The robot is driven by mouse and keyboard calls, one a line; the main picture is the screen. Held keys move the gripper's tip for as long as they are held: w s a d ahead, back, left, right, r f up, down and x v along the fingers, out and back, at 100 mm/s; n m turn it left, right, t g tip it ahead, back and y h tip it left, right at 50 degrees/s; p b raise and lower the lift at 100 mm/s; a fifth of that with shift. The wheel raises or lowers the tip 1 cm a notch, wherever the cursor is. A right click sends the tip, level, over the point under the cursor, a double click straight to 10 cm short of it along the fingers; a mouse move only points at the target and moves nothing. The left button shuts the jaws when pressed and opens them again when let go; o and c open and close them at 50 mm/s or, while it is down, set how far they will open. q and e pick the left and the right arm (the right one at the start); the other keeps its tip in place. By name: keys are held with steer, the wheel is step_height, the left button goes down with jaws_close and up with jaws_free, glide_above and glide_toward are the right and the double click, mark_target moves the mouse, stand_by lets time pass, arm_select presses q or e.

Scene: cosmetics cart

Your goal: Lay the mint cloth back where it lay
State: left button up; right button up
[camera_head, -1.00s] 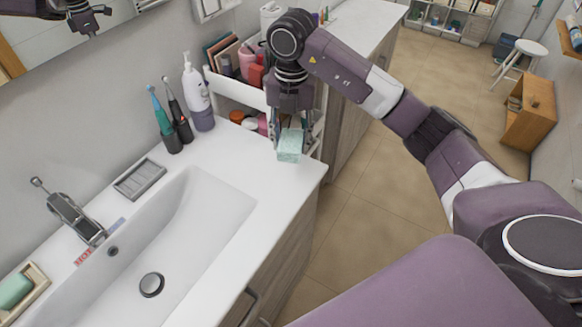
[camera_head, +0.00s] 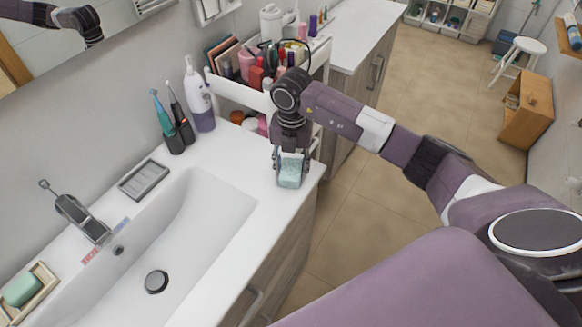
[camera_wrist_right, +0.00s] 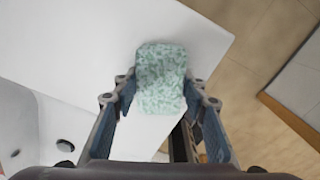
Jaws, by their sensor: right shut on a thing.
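The mint cloth (camera_head: 290,172) is a folded, speckled pale-green block. It is at the right front corner of the white washbasin counter (camera_head: 240,165). My right gripper (camera_head: 290,163) points down and is shut on the cloth. In the right wrist view the cloth (camera_wrist_right: 161,78) sits between the two fingers of the right gripper (camera_wrist_right: 160,100), with the white counter behind it. I cannot tell whether its underside touches the counter. My left gripper does not show directly.
A white cart (camera_head: 238,93) full of cosmetics stands behind my right gripper. A white pump bottle (camera_head: 198,98), two electric toothbrushes, a soap tray (camera_head: 144,180) and the basin (camera_head: 150,250) are to the left. The counter's front edge drops to the floor at right.

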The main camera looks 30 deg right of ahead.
mark_target(291, 168)
steer(key=o, duration=1)
step_height(291, 168, up, 12)
steer(key=b, duration=0.3)
